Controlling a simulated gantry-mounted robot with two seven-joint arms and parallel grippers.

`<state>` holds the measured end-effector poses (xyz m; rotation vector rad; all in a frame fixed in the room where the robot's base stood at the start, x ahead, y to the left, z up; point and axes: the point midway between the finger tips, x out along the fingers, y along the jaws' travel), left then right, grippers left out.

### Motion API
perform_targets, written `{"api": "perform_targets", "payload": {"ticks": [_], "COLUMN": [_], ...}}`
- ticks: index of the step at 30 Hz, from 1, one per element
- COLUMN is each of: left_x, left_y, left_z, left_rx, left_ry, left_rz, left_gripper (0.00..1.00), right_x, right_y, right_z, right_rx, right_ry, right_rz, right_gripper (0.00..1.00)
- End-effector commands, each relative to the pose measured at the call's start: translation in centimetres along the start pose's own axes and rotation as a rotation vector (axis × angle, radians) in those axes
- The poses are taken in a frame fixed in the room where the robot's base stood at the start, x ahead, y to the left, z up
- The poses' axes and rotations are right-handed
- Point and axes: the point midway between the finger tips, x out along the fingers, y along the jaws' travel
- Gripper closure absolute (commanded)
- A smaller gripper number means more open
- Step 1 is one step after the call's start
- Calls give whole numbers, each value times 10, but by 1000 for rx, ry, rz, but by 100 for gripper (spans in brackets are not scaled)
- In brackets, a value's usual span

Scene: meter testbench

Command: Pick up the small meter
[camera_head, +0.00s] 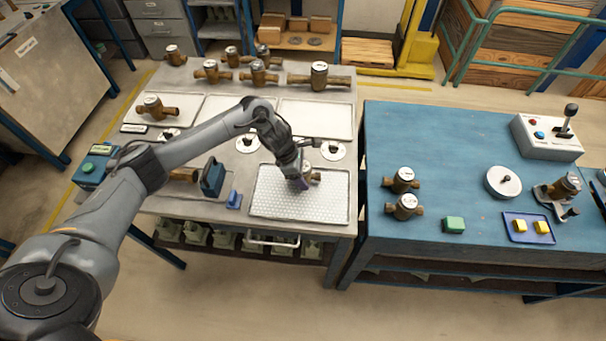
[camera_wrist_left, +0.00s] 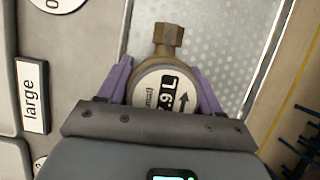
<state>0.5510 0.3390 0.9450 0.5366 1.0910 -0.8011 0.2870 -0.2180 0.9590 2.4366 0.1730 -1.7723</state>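A small meter (camera_wrist_left: 165,85) with a brass body and a white dial, which reads "small" and "7.9 L", is at the perforated light tray (camera_head: 265,207). In the head view the meter (camera_head: 314,176) is partly hidden by my left gripper (camera_head: 301,182). The left gripper points down at it. In the left wrist view the purple fingers of this gripper (camera_wrist_left: 163,82) stand on both sides of the meter's round body, very close to it. Whether they press on it cannot be told. My right gripper is not in view.
Several brass meters stand at the back of the grey table, one (camera_head: 319,76) on the right. A blue device (camera_head: 213,178) and a small blue block (camera_head: 234,200) are left of the tray. The blue table (camera_head: 440,150) on the right carries more meters and a control box (camera_head: 545,137).

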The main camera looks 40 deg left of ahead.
Motion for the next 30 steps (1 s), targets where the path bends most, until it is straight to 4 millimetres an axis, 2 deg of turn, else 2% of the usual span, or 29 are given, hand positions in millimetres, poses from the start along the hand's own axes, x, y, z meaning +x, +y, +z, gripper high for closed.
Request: {"api": "perform_targets", "payload": {"ticks": [1, 8, 20, 26, 30], "left_x": [0, 0, -6, -22, -42], "left_y": [0, 0, 1, 2, -3], "left_z": [0, 0, 3, 10, 20], "left_rx": [0, 0, 1, 2, 5], "left_ry": [0, 0, -3, -3, -4], "left_rz": [0, 0, 2, 4, 2], "left_gripper": [51, 86, 86, 86, 86], "right_x": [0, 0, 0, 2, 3], "right_y": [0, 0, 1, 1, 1], "right_z": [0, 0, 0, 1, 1], "right_rx": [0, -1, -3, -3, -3], "right_ry": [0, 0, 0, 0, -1], "right_rz": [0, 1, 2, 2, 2], "right_gripper": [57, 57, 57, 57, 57]}}
